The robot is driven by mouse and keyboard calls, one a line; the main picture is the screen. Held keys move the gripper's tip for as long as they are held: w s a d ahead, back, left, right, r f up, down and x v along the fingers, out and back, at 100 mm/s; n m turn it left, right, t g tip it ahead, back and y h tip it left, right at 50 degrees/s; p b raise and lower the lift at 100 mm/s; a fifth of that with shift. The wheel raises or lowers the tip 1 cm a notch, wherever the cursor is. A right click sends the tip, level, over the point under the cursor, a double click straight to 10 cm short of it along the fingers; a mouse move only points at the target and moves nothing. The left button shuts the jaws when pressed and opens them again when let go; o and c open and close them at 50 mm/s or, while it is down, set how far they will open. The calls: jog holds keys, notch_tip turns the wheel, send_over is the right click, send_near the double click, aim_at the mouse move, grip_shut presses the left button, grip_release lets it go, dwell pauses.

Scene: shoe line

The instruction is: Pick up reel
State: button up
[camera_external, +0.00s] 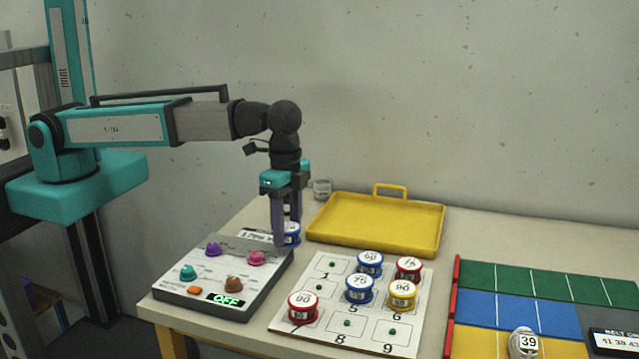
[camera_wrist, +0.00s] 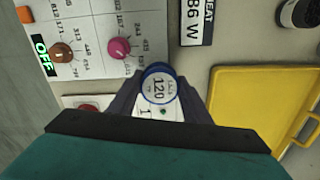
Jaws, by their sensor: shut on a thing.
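A blue reel (camera_external: 292,236) with a white top is between the fingers of my gripper (camera_external: 284,238). In the wrist view the same reel (camera_wrist: 158,86) shows its label "120", and the fingers (camera_wrist: 157,100) close on it from both sides. In the external view it is partly hidden by a finger and sits just behind the control box. Its height above the table is hard to tell. The white numbered board (camera_external: 329,331) carries several other reels: two blue, two red and one yellow. Several of its green pegs are bare, including one near the number 1.
The control box (camera_external: 221,272) with coloured knobs and an "OFF" display stands close to my gripper. A yellow tray (camera_external: 375,223) lies empty behind the board. A small grey cup (camera_external: 321,188) stands by the wall. Coloured lanes (camera_external: 508,309) with a tag "39" are at right.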

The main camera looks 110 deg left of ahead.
jog(key=shift+s+d+r+b, duration=0.1)
jog(key=shift+s+b, duration=0.1)
jog(key=shift+s, duration=0.8)
jog(key=shift+s+a+r+b, duration=0.1)
jog(key=shift+s+b, duration=0.1)
jog(key=shift+s, duration=0.8)
jog(key=shift+s+d+r+b, duration=0.1)
jog(key=shift+s+b, duration=0.1)
jog(key=shift+s, duration=0.8)
jog(key=shift+m, duration=0.3)
jog(key=shift+w+m, duration=0.2)
jog(key=shift+m, duration=0.1)
jog(key=shift+w, duration=0.35)
jog(key=shift+m, duration=0.3)
jog(key=a, duration=0.3)
jog(key=w+a+b, duration=0.1)
jog(key=a, duration=0.2)
jog(key=w+a, duration=0.1)
jog(key=a, duration=0.2)
jog(key=shift+a, duration=0.25)
jog(key=shift+n, duration=0.7)
jog(key=a, duration=0.3)
jog(key=a+b, duration=0.1)
jog(key=a, duration=0.2)
jog(key=s+a, duration=0.1)
jog(key=a, duration=0.2)
jog(key=shift+f+b, duration=0.1)
jog(key=shift+b, duration=0.2)
jog(key=shift+s+a, duration=0.25)
jog(key=shift+a, duration=0.4)
